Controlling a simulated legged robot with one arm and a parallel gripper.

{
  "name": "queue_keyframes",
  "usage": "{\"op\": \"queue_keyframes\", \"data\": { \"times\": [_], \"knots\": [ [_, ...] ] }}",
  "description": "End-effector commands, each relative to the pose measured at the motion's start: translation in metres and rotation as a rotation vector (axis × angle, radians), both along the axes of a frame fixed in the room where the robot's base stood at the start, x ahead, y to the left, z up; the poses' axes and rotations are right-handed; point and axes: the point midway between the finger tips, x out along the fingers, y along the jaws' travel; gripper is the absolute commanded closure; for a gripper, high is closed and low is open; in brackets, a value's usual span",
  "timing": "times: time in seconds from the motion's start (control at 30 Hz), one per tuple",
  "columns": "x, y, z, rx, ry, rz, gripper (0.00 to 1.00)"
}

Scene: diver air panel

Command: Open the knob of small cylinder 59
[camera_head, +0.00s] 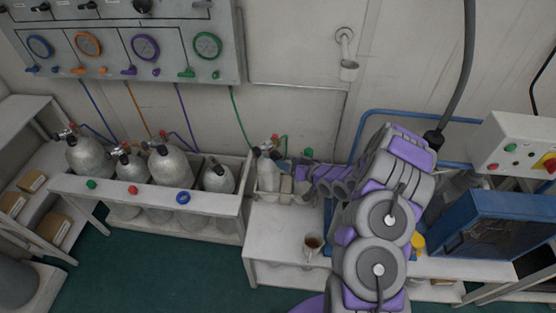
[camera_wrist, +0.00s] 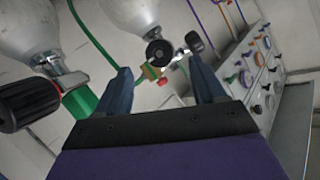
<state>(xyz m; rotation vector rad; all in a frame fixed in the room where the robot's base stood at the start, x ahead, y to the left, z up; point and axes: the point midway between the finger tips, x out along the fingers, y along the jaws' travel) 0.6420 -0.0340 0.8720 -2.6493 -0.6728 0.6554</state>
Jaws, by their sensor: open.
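Small grey cylinders show in the wrist view, one at top centre (camera_wrist: 130,14) and one at top left (camera_wrist: 30,25); no number is legible, so I cannot tell which is 59. The centre one has a valve with a round black knob (camera_wrist: 160,52) and a red, yellow and green fitting (camera_wrist: 152,73). My gripper (camera_wrist: 162,86) is open, its two dark fingers apart on either side of this fitting in the picture, with nothing held. A large black and red knob (camera_wrist: 28,103) with a green block (camera_wrist: 80,100) lies left of the fingers. In the head view, my arm partly hides the small cylinders (camera_head: 266,168).
A white rack (camera_head: 150,192) with several larger cylinders stands left. The gauge panel (camera_head: 125,45) hangs on the wall above, with coloured hoses. A mug (camera_head: 312,244) stands on the white bench (camera_head: 275,230). A blue box (camera_head: 497,225) and a control box (camera_head: 515,145) are at right.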

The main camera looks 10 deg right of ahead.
Motion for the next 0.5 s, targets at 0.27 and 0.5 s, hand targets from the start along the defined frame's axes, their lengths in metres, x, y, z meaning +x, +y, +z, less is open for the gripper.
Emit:
{"op": "queue_keyframes", "data": {
  "times": [0.27,0.5],
  "knots": [
    [0.033,0.024,-0.016,0.0,-0.002,0.002,0.3],
    [0.051,0.034,-0.022,0.0,-0.002,0.0,0.3]
  ]
}}
